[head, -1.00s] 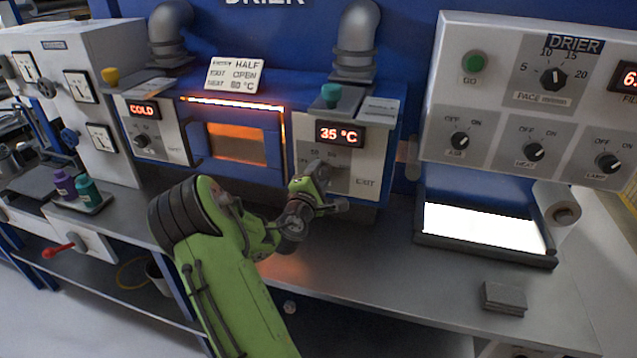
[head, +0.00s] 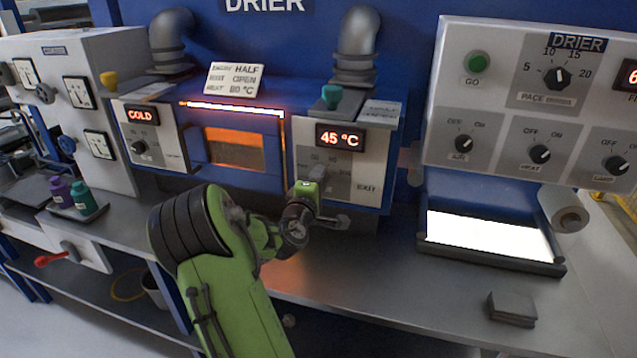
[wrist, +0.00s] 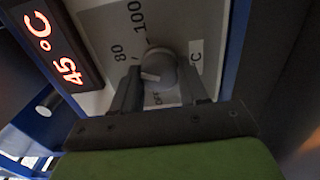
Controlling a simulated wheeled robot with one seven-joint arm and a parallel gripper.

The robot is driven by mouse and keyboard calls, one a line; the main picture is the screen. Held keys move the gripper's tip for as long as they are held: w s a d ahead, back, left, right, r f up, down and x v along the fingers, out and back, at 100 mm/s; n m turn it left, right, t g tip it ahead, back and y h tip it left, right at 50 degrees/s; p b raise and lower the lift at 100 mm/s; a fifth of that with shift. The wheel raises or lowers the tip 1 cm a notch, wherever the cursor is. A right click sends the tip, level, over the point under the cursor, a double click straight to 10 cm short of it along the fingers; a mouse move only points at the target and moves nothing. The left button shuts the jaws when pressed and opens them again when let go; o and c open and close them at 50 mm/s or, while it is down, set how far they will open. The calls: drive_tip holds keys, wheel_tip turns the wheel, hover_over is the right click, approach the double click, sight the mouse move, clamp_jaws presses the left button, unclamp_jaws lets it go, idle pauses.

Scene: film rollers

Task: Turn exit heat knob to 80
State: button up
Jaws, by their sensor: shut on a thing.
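The exit heat knob (wrist: 162,62) is a grey round knob on a pale dial plate. In the wrist view it sits between the two fingers of my gripper (wrist: 160,82), which is shut on it. A white mark shows on the knob's lower left side. The printed 80 (wrist: 118,52) and 100 (wrist: 135,15) are left of and above the knob; other marks are partly hidden. The exit display (head: 340,137) glows 45 °C, and shows again in the wrist view (wrist: 57,45). In the head view my gripper (head: 316,183) covers part of the dial.
A teal knob (head: 331,96) stands above the exit display. The entry display (head: 142,115) reads COLD. A control panel (head: 490,95) juts out at right. The grey bench (head: 390,275) in front is mostly clear.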

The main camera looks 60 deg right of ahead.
drive_tip(key=o, duration=1.1)
drive_tip(key=shift+c, duration=0.2)
drive_tip(key=shift+a, duration=0.1)
drive_tip(key=s+a+b, duration=0.2)
drive_tip(key=a+b, duration=0.5)
drive_tip(key=a, duration=0.8)
drive_tip(key=shift+s+a, duration=0.2)
drive_tip(key=shift+s, duration=0.1)
